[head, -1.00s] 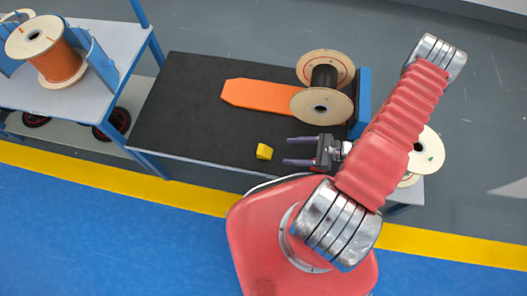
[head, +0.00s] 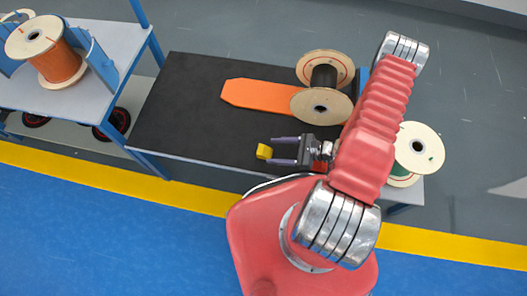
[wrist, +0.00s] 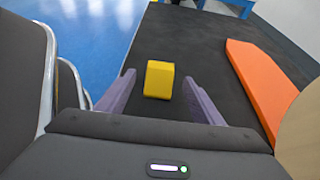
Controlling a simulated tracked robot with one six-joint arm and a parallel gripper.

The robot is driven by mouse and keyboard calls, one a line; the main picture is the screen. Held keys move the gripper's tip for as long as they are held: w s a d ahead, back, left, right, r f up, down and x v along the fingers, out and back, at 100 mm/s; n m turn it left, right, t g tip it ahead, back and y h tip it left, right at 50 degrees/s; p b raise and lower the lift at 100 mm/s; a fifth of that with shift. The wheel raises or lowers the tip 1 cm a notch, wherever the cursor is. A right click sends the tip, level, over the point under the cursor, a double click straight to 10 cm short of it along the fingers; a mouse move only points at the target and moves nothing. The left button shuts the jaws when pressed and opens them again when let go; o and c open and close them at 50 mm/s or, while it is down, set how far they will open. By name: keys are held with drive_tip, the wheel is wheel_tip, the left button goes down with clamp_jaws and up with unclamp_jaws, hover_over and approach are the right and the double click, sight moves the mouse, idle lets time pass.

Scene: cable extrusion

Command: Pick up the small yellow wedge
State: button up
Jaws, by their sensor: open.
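The small yellow wedge (head: 264,151) lies on the black table top (head: 190,100) near its front edge. In the wrist view the wedge (wrist: 159,79) stands just ahead of my gripper, about midway between the lines of its two purple fingers. My gripper (head: 272,151) is open and points left at the wedge in the head view. Its fingertips are at the wedge's right side there. In the wrist view my gripper (wrist: 158,92) holds nothing, and gaps show on both sides of the wedge.
An orange board (head: 255,95) lies behind the wedge, running to a wooden spool of black cable (head: 322,90). A spool with green (head: 418,150) is right of my arm. A table with an orange cable spool (head: 52,60) stands at left. The table's left part is clear.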

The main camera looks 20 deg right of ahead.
sight(265, 151)
drive_tip(key=shift+x, duration=2.55)
drive_tip(key=shift+d+f, duration=0.1)
drive_tip(key=shift+f, duration=0.05)
drive_tip(key=c, duration=1.2)
drive_tip(key=shift+o, duration=0.2)
drive_tip(key=shift+r, duration=5)
